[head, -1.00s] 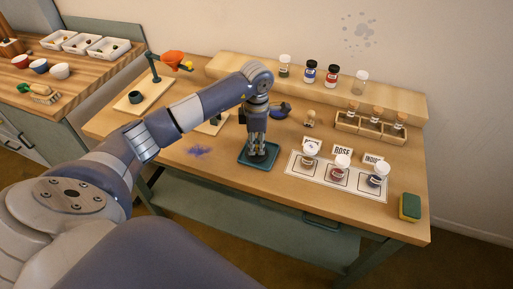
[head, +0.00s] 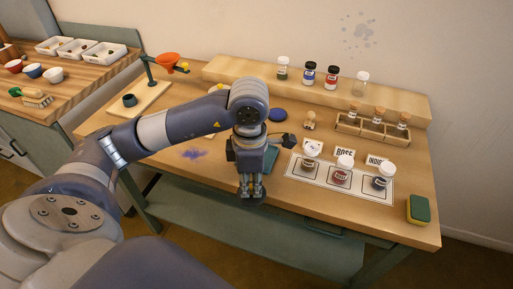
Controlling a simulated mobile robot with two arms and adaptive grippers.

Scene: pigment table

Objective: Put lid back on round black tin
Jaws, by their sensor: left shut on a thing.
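My left gripper (head: 250,193) points down over the front part of the table, in front of the teal tray (head: 273,166). It is shut on a small dark thing, mostly hidden by the fingers; I cannot tell whether it is the tin's lid. I cannot make out the round black tin for certain. A flat dark blue disc (head: 277,114) lies behind my wrist. A small dark round cup (head: 130,100) stands on the wooden funnel stand at the left. My right gripper is not in view.
Several labelled jars stand on a white card (head: 312,182) to the right. A green and yellow sponge (head: 418,209) lies at the right edge. A rack of corked vials (head: 345,123) and a raised shelf (head: 225,70) are behind. A purple powder patch (head: 194,154) lies left of my gripper.

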